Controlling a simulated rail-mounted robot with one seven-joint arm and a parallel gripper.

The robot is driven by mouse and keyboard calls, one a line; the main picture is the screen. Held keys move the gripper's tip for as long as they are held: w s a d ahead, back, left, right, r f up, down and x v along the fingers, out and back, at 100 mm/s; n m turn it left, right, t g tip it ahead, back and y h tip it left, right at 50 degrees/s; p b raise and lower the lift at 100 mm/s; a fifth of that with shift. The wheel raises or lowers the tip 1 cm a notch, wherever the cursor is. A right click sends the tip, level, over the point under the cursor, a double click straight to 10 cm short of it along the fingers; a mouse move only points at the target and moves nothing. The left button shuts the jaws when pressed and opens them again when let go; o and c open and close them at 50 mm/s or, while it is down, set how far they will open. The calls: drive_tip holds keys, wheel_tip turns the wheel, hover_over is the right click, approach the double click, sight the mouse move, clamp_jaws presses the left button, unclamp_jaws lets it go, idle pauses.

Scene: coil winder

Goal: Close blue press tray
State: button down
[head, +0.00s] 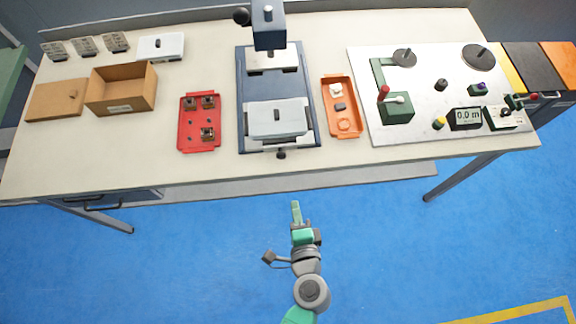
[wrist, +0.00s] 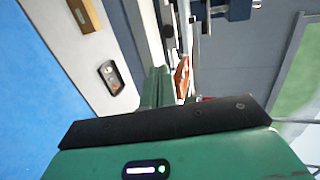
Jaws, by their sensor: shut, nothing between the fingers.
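The blue press (head: 243,80) stands in the middle of the table, with a dark blue head over a pale plate at the back. Its light grey tray (head: 254,144) sits at the front of the blue base, forward of the head, and carries a pale grey block (head: 277,119). A dark knob (head: 281,155) sticks out at the tray's front. My gripper (head: 295,205) is shut and empty, in front of the table edge and apart from the knob. Its green fingers also show in the wrist view (wrist: 158,80), where the press tray is hard to make out.
A red tray (head: 185,142) with parts lies left of the press. An orange tray (head: 351,126) lies close on its right. A winder plate (head: 430,128) fills the right side. A cardboard box (head: 123,92) stands at left. The floor before the table is clear.

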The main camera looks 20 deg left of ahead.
drive_tip(key=x, duration=0.4)
drive_tip(key=r+x, duration=0.1)
drive_tip(key=x, duration=0.4)
drive_tip(key=b+x, duration=0.1)
drive_tip(key=x, duration=0.3)
drive_tip(key=shift+w+a+r, duration=0.1)
drive_tip(key=shift+w+a, duration=0.15)
drive_tip(key=shift+w, duration=0.3)
drive_tip(key=shift+w, duration=0.1)
